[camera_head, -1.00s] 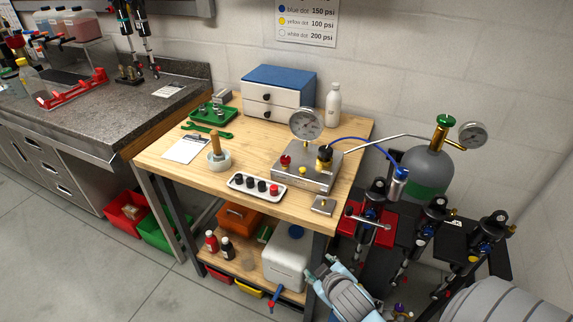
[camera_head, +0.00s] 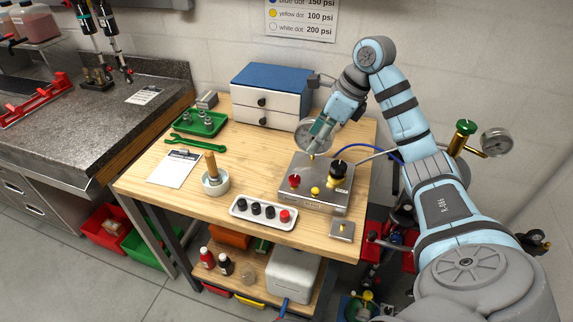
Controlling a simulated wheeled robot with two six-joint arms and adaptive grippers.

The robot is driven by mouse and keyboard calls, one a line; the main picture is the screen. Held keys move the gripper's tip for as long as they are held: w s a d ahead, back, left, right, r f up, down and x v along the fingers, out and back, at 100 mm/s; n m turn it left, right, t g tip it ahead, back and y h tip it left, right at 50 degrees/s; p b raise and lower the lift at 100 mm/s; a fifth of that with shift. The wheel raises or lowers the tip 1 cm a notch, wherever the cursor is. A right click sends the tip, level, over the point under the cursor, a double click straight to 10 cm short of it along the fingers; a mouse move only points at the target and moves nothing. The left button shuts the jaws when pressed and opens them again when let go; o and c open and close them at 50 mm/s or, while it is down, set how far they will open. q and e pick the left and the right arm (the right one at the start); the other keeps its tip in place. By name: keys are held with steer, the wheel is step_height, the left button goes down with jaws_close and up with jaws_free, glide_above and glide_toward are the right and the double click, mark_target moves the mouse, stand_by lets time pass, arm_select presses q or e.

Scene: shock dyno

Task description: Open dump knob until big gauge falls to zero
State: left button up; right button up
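A metal box (camera_head: 307,205) stands on the wooden table. On its top are a red knob (camera_head: 294,181), a small yellow knob (camera_head: 315,191) and a large black knob (camera_head: 340,171) on a yellow base. I cannot read which one is the dump knob. The big round gauge (camera_head: 303,136) stands behind the box, partly covered by my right gripper; its needle cannot be read. My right gripper (camera_head: 312,154) points down above the back of the box, between the red and black knobs, and appears empty. Its finger opening is unclear. My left gripper is out of view.
A tray of black and red caps (camera_head: 240,208) lies in front of the box. A small metal block (camera_head: 342,231) sits at the table's front right. A drawer unit (camera_head: 266,106) stands behind. A green-topped cylinder with a second gauge (camera_head: 496,142) is at right.

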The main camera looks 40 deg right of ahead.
steer(key=b, duration=0.3)
glide_toward(295, 178)
steer(key=x, duration=0.4)
steer(key=shift+s+a+f, duration=0.2)
steer(key=shift+s, duration=0.05)
steer(key=w+f, duration=0.2)
steer(key=f, duration=0.1)
steer(key=shift+a+f, duration=0.15)
steer(key=shift+f, duration=0.3)
steer(key=shift+s+a+r, duration=0.1)
steer(key=shift+s+r, duration=0.05)
steer(key=shift+s, duration=0.1)
steer(key=shift+c, duration=0.3)
jaws_close()
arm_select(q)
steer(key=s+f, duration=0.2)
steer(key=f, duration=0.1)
arm_select(e)
steer(key=shift+w, duration=0.1)
